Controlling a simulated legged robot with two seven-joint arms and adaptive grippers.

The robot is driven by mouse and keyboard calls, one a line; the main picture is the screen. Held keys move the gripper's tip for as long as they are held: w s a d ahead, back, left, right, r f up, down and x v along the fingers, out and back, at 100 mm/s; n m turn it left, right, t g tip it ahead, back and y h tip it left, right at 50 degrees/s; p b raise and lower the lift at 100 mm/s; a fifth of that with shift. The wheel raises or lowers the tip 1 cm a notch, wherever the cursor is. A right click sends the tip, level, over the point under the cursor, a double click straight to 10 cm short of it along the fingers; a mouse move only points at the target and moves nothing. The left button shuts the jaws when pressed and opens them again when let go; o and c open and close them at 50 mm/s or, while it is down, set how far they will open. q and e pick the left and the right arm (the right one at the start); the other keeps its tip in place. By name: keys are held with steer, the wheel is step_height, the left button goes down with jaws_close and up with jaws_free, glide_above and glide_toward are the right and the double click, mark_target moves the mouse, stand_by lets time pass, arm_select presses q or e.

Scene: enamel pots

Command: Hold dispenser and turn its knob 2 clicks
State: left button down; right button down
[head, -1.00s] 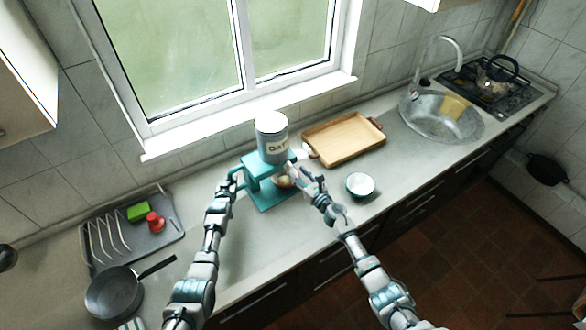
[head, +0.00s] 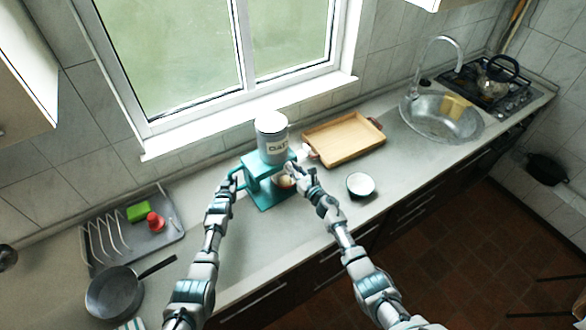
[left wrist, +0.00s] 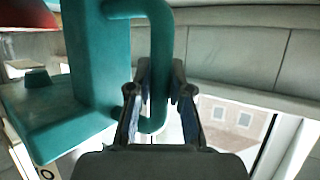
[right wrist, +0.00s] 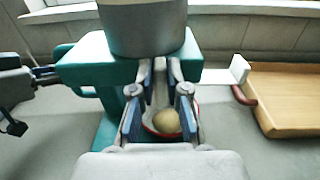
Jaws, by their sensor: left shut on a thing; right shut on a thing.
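The dispenser (head: 268,165) is a teal stand with a grey canister (head: 272,140) on top, labelled with letters like OATS. It stands upright on the counter. My left gripper (head: 230,184) is shut around the teal side handle, which fills the middle of the left wrist view (left wrist: 161,50). My right gripper (right wrist: 160,68) is shut at the dispenser's front, just under the canister. The knob between its fingers is mostly hidden. A white tab (right wrist: 239,68) sticks out right of the stand. A red-rimmed bowl with pale contents (right wrist: 167,121) sits beneath, partly covered by my right fingers.
A small white bowl (head: 361,184) stands right of the dispenser, near the counter's front. A wooden tray (head: 345,140) lies behind it. A dish rack (head: 128,225) and a frying pan (head: 113,292) are at the left. The sink (head: 442,118) is at the far right.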

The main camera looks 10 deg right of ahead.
steer(key=shift+d, duration=0.1)
steer(key=shift+w+d+f+m, duration=0.15)
steer(key=shift+d+f+m, duration=0.3)
steer(key=shift+m, duration=2.5)
steer(key=shift+w+d+f+m, duration=0.2)
steer(key=shift+d+f+m, duration=0.2)
steer(key=shift+m, duration=2.6)
steer(key=shift+w+d+f+m, duration=0.15)
steer(key=shift+d+f+m, duration=0.3)
steer(key=shift+m, duration=2.5)
steer(key=c, duration=1.3)
jaws_free()
steer(key=shift+f, duration=0.1)
steer(key=shift+o, duration=0.7)
steer(key=shift+a, duration=0.2)
steer(key=shift+a, duration=0.1)
